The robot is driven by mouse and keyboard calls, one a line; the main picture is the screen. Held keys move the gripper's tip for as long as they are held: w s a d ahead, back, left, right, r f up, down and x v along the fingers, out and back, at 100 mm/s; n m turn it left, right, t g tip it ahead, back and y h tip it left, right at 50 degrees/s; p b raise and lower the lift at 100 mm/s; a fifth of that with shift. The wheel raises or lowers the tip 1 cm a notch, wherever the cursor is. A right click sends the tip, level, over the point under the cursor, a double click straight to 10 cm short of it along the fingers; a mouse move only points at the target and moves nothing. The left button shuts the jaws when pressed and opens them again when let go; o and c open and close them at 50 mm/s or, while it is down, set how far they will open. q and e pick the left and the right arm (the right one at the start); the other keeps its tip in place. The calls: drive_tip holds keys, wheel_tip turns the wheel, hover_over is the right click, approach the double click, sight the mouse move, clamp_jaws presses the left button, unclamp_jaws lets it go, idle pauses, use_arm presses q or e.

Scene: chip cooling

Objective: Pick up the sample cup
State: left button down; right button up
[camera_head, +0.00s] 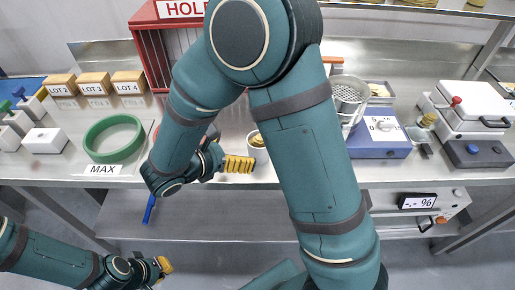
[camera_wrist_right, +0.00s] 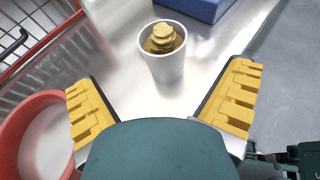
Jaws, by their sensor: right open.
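The sample cup is a white cup filled with yellow chips, upright on the metal counter, in the right wrist view (camera_wrist_right: 165,66). In the head view the cup (camera_head: 257,141) shows only partly, between my right gripper and my right arm. My right gripper (camera_head: 240,164) is open with its yellow fingers spread; in the wrist view (camera_wrist_right: 163,108) the cup stands ahead of the gap between them, apart from both fingers. My left gripper (camera_head: 163,268) is low at the lower left, in front of the counter; its finger opening is too small to tell.
A red ring-shaped rim (camera_wrist_right: 12,135) lies left of the right gripper. A red wire holder (camera_head: 160,45) stands behind. A green ring (camera_head: 113,137) sits by the MAX label, with lot boxes (camera_head: 95,82) behind. A blue scale (camera_head: 380,138) stands to the right.

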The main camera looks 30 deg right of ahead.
sight(253, 143)
drive_tip(key=x, duration=0.3)
drive_tip(key=shift+d+f, duration=0.2)
drive_tip(key=shift+d, duration=0.15)
drive_tip(key=b+x, duration=0.1)
drive_tip(key=x, duration=0.4)
drive_tip(key=shift+b, duration=0.35)
drive_tip(key=c, duration=1.2)
